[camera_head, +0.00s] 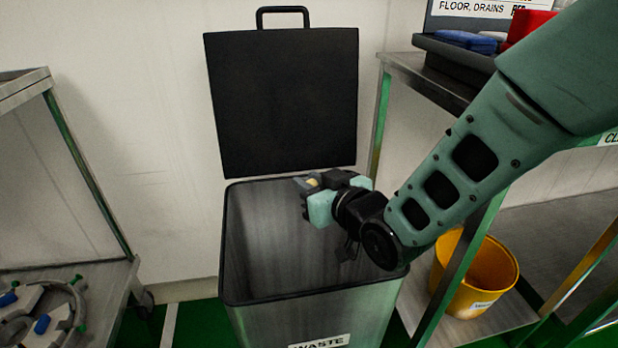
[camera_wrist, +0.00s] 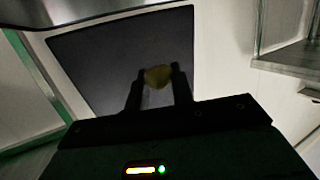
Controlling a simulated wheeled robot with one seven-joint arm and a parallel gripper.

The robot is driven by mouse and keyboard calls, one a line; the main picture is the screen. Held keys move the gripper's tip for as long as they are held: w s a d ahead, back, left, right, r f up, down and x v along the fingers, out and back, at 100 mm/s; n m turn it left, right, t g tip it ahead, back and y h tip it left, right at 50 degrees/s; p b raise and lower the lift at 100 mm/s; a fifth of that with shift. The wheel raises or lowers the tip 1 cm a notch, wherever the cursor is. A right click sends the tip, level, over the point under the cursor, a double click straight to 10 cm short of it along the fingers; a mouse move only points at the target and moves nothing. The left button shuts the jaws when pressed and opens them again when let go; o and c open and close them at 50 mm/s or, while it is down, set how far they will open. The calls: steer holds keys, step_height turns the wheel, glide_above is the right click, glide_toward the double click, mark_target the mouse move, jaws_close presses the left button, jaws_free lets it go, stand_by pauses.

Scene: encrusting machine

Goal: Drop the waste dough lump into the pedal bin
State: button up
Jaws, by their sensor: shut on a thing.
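The pedal bin (camera_head: 290,298) is a square steel bin with a black rim and a WASTE label. Its black lid (camera_head: 283,100) stands open, upright at the back, and also fills much of the wrist view (camera_wrist: 100,75). My gripper (camera_head: 311,184) is over the bin's open mouth, towards the back right. In the wrist view its two dark fingers (camera_wrist: 158,82) are shut on the waste dough lump (camera_wrist: 158,75), a small yellowish piece between the tips. The lump shows only as a small pale spot in the head view. The bin's floor is hidden.
A steel rack stands right of the bin, with a yellow bucket (camera_head: 474,276) on its low shelf and a dark tray (camera_head: 455,62) on top. A steel trolley (camera_head: 100,290) with machine parts stands at the left. The wall is close behind the lid.

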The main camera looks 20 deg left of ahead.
mark_target(311, 182)
step_height(311, 182, down, 4)
steer(key=shift+r+b, duration=0.1)
steer(key=shift+b, duration=0.95)
steer(key=o, duration=1)
step_height(311, 182, up, 10)
steer(key=p, duration=0.4)
